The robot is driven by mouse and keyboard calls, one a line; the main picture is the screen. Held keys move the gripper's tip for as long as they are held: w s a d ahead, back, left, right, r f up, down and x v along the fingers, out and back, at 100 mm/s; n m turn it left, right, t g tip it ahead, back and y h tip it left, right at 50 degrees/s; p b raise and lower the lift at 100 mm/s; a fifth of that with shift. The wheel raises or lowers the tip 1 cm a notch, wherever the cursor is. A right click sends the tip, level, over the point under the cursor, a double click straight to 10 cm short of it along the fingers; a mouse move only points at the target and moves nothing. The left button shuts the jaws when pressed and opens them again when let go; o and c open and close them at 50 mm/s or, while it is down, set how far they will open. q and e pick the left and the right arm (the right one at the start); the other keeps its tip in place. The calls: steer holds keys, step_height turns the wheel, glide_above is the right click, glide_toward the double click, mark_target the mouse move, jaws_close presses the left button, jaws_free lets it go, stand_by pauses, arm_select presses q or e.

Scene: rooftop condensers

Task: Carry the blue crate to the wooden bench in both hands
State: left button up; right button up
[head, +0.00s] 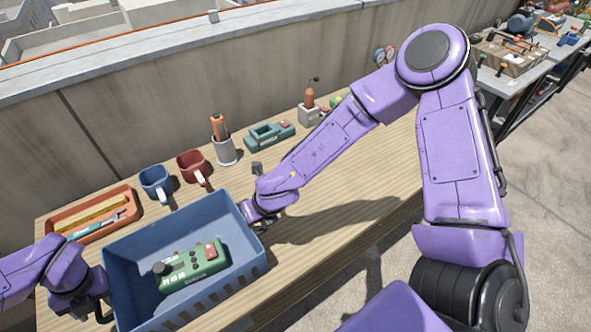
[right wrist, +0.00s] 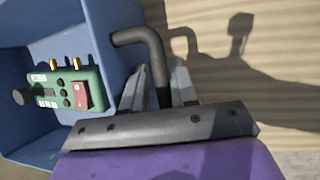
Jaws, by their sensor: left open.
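The blue crate (head: 238,273) is at the near left of the wooden bench (head: 345,190), with a green control box (head: 193,268) inside. The green box also shows in the right wrist view (right wrist: 68,90). My left gripper (head: 103,304) is open at the crate's left side; its fingertips are partly hidden. My right gripper (right wrist: 160,88) is at the crate's right side. In the right wrist view its fingers stand either side of a dark bent handle (right wrist: 158,62) by the crate wall; I cannot tell whether they touch it.
Behind the crate stand an orange tray (head: 133,207) with tools, a blue mug (head: 156,184), a red mug (head: 191,167), a grey cup (head: 226,150) and a teal device (head: 269,134). The bench's right part is largely clear. A second, cluttered table (head: 490,84) is at the far right.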

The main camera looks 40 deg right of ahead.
arm_select(q)
steer(key=r, duration=0.2)
steer(key=d+r, duration=0.1)
steer(key=r, duration=0.2)
steer(key=d+r, duration=0.1)
steer(key=r, duration=0.2)
steer(key=shift+c, duration=0.2)
arm_select(e)
steer(key=shift+a+r, duration=0.15)
steer(key=shift+a, duration=0.2)
steer(key=shift+o, duration=1.1)
arm_select(q)
steer(key=shift+o, duration=0.4)
arm_select(e)
steer(key=v, duration=0.8)
steer(key=shift+d, duration=0.15)
steer(key=shift+c, duration=0.2)
steer(key=shift+w, duration=0.1)
